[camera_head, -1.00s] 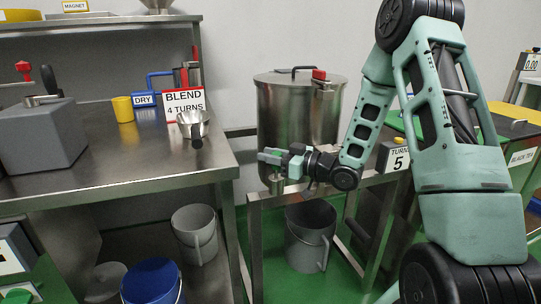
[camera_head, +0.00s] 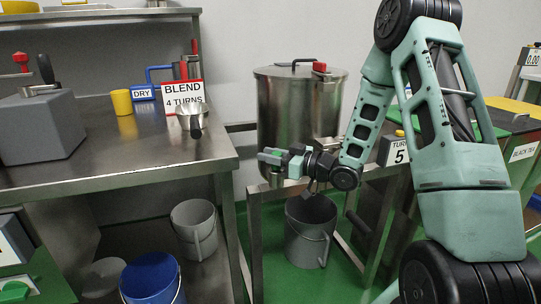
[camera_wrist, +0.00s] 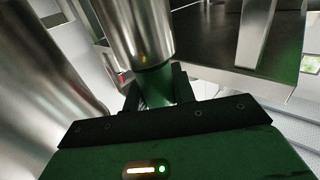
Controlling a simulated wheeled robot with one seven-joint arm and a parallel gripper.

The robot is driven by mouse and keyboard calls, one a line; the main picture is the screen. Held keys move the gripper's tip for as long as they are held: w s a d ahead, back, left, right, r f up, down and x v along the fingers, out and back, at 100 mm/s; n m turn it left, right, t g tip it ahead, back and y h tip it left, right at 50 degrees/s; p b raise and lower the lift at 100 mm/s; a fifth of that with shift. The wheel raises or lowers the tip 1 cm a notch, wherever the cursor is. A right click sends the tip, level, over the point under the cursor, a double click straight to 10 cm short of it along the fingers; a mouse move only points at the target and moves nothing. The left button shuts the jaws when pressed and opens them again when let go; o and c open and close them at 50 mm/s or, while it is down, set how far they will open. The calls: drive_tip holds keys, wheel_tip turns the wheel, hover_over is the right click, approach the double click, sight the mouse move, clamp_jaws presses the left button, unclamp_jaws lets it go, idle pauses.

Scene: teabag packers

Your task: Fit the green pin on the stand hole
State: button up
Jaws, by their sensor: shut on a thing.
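My gripper (camera_head: 267,158) reaches left from the arm, in front of the steel drum (camera_head: 290,110) and near the top of the steel stand (camera_head: 254,215). In the wrist view, its two dark fingers (camera_wrist: 155,88) close around a green piece (camera_wrist: 154,92), which appears to be the green pin. Only a short part of it shows between the fingers. A steel cylinder (camera_wrist: 137,30) with a dark lower rim stands just beyond it; I cannot tell whether they touch or are joined. I cannot make out the stand hole in either view.
A grey bucket (camera_head: 311,230) stands under the drum. The steel table (camera_head: 130,172) at the left carries a metal scoop (camera_head: 192,112), a yellow cup (camera_head: 122,102) and a grey box (camera_head: 38,125).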

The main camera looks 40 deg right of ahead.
drive_tip(key=shift+f, duration=0.25)
drive_tip(key=o, duration=1.1)
drive_tip(key=shift+c, duration=0.2)
drive_tip(key=shift+s+d, duration=0.1)
drive_tip(key=p+v, duration=0.1)
drive_tip(key=v, duration=1.6)
